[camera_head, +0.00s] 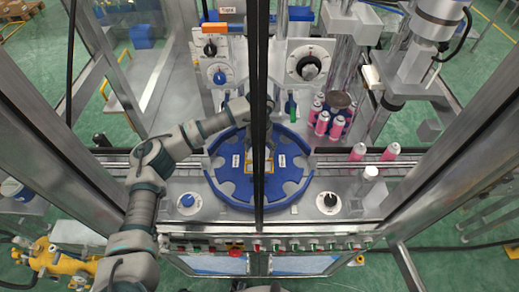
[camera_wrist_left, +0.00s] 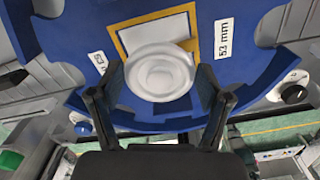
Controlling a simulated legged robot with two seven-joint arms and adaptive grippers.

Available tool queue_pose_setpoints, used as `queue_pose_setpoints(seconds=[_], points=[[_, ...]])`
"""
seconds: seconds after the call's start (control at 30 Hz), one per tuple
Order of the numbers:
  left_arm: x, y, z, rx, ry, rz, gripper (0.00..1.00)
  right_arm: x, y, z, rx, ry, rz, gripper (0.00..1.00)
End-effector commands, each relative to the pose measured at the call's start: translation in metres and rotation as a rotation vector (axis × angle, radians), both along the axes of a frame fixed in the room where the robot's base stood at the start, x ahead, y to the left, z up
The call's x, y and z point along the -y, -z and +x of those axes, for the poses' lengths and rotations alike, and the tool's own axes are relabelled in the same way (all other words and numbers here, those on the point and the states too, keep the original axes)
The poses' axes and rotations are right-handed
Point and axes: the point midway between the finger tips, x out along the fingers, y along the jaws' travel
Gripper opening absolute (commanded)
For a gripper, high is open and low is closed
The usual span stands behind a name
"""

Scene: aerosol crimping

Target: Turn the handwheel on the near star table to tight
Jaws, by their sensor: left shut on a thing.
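The near star table (camera_head: 224,176) is a blue disc with rounded notches, in the middle of the head view. It also shows in the left wrist view (camera_wrist_left: 252,65), with a yellow-bordered square and "53 mm" labels. A white round stepped part, which looks like the handwheel (camera_wrist_left: 160,72), sits over that square. In the head view the gripper and a dark post mostly hide the handwheel. My right gripper is not in view.
A dark upright post (camera_head: 260,60) crosses in front of the star table. A blue knob (camera_head: 187,202) and a black knob (camera_head: 330,201) flank it. Pink cans (camera_head: 322,122) stand at the back right. Buttons (camera_head: 295,244) line the near edge.

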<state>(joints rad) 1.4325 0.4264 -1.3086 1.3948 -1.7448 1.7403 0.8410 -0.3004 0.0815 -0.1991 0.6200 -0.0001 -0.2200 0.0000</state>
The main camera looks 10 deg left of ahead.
Motion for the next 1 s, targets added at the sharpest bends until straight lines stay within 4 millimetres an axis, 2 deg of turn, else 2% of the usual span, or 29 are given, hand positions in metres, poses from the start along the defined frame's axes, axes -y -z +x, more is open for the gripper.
queue_pose_setpoints(seconds=[0.33, 0.87, 0.9, 0.97, 1.0], points=[[0.0011, -0.0006, -0.0004, 0.000, 0.146, -0.002, 0.42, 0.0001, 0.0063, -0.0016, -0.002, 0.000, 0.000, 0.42], [0.0009, -0.0018, -0.0001, 0.002, 0.174, -0.001, 0.42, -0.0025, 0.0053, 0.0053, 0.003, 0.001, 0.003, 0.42], [0.0009, -0.0019, 0.0000, 0.002, 0.173, -0.001, 0.82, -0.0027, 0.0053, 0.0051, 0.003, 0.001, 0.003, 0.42], [0.0009, -0.0018, 0.0000, 0.002, 0.173, -0.001, 0.97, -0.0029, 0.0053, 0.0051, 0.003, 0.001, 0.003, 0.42], [0.0009, -0.0016, 0.0000, 0.002, 0.173, -0.001, 1.00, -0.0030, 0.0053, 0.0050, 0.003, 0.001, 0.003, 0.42]])
